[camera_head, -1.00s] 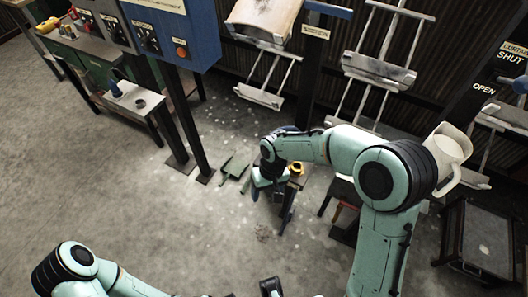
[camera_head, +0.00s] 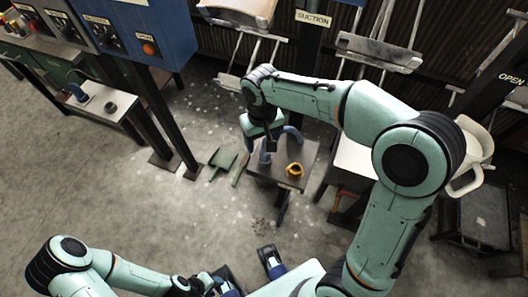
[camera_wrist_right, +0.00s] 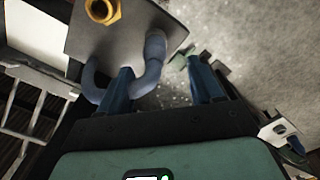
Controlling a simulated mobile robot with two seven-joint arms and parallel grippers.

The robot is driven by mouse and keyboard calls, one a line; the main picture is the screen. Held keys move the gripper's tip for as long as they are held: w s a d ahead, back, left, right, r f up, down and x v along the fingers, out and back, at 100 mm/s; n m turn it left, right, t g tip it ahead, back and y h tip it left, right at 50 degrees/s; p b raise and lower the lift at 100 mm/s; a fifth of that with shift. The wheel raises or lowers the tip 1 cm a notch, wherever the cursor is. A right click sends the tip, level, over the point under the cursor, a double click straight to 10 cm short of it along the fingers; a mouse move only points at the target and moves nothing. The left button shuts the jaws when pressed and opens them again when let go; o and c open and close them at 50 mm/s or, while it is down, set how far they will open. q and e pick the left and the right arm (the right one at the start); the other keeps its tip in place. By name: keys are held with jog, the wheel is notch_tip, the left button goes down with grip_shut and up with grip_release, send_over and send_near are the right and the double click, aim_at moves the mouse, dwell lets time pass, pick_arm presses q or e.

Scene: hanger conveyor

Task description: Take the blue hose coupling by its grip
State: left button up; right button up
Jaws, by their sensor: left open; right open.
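A grey-blue curved piece, which looks like the blue hose coupling (camera_wrist_right: 154,62), stands at a small dark stand; in the head view it shows as a curve (camera_head: 293,134), partly hidden by my right gripper. My right gripper (camera_head: 268,146) is open and points down over it. In the right wrist view, the open gripper (camera_wrist_right: 160,68) has its left finger in front of the curve's lower bend; one leg shows between the fingers. Contact cannot be told. My left gripper (camera_head: 248,270) is open and empty at the bottom of the head view.
A brass ring fitting (camera_head: 294,170) sits on the stand's plate (camera_head: 311,152). A small blue item (camera_head: 77,91) with a dark hose is on the side table (camera_head: 98,108) at left. Green pieces (camera_head: 222,159) lie on the floor. Hangers (camera_head: 380,52) hang behind. Floor at centre left is clear.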

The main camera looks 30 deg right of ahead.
aim_at(265, 154)
notch_tip(265, 154, down, 3)
jog(key=shift+w+r, duration=0.1)
jog(key=shift+r, duration=0.05)
jog(key=f, duration=0.3)
jog(key=f+b, duration=0.1)
jog(key=f, duration=0.1)
jog(key=shift+d, duration=0.4)
jog(key=shift+c, duration=0.4)
jog(key=shift+r, duration=0.1)
jog(key=c, duration=1)
